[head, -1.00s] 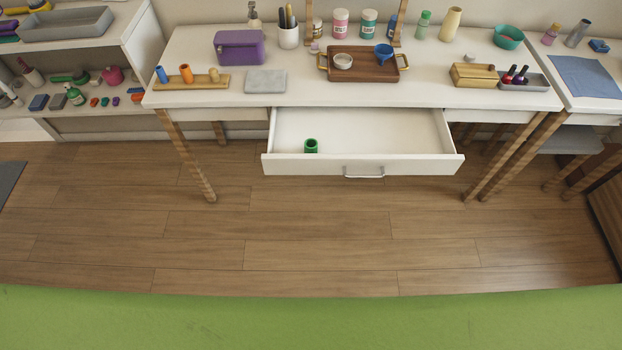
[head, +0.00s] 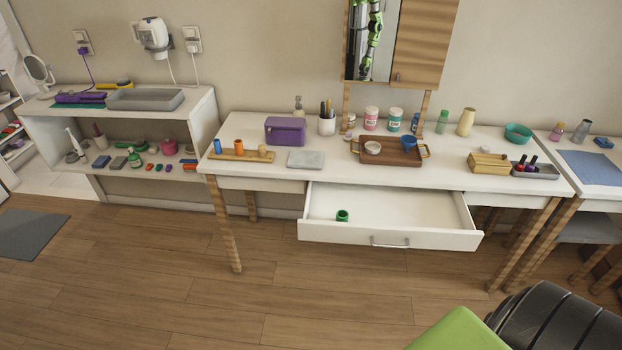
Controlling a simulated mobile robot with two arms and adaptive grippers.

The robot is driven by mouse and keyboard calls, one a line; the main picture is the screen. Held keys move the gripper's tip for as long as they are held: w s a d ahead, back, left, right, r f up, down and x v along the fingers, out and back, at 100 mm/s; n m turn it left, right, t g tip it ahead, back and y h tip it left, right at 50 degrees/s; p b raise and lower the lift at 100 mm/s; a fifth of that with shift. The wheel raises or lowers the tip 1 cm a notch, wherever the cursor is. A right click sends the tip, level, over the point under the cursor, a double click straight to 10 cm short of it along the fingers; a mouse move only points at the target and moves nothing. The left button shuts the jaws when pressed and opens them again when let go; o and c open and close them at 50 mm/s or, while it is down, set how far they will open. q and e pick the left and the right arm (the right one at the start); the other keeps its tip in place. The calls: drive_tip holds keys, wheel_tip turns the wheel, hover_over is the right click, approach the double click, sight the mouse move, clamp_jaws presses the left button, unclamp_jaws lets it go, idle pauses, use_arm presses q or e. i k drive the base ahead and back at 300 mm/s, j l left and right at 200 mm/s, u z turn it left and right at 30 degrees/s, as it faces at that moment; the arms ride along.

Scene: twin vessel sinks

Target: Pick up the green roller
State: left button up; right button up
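The green roller (head: 342,215) is a short, hollow green cylinder. It stands in the open drawer (head: 430,215) of the white table, near the drawer's front left corner. Neither of my grippers shows in the head view, and nothing touches the roller.
The white table (head: 340,172) carries a wooden tray (head: 378,159), a purple case (head: 285,131), a wooden holder with rollers (head: 241,156) and several bottles. A shelf unit (head: 206,116) stands at left. The wooden floor (head: 200,300) before the drawer is clear. A grey mat (head: 32,233) lies at left.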

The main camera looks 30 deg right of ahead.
sight(342, 215)
drive_tip(key=l+u, duration=0.2)
drive_tip(key=l, duration=0.75)
drive_tip(key=l+u, duration=0.2)
drive_tip(key=l, duration=0.8)
drive_tip(key=k+l+u, duration=0.15)
drive_tip(key=l, duration=0.8)
drive_tip(key=i, duration=0.05)
